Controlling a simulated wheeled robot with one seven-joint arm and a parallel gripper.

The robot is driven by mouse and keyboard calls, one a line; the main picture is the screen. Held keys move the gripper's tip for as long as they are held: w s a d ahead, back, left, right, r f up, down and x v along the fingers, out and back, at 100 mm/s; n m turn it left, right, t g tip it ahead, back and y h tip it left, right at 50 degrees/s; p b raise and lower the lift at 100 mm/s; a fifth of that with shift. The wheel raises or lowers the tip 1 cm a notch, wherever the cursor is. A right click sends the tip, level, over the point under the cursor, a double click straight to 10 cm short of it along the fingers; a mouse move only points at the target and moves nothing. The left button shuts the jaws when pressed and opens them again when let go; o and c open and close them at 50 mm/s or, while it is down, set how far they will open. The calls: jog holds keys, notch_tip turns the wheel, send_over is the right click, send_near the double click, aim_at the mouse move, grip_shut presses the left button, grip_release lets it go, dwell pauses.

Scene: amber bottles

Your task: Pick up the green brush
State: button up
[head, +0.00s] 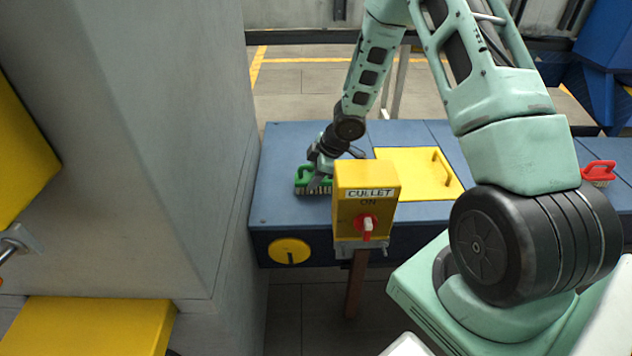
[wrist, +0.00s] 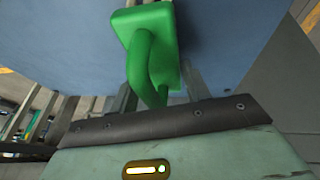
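The green brush (head: 301,181) rests on the left part of the blue bench, its pale bristles low at its near side. In the wrist view its green block (wrist: 125,22) and looped handle (wrist: 140,65) reach down close to my palm. My gripper (head: 319,181) is at the brush, partly in front of it in the head view.
A yellow CULLET switch box (head: 365,180) stands on a post before the blue bench (head: 290,145). A yellow hatch (head: 410,165) lies behind it. A red brush (head: 598,173) is at the far right. A grey pillar (head: 165,150) rises close at left.

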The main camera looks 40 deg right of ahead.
jog(key=shift+c, duration=1)
jog(key=shift+r, duration=0.15)
notch_tip(320, 180, up, 10)
jog(key=p, duration=0.8)
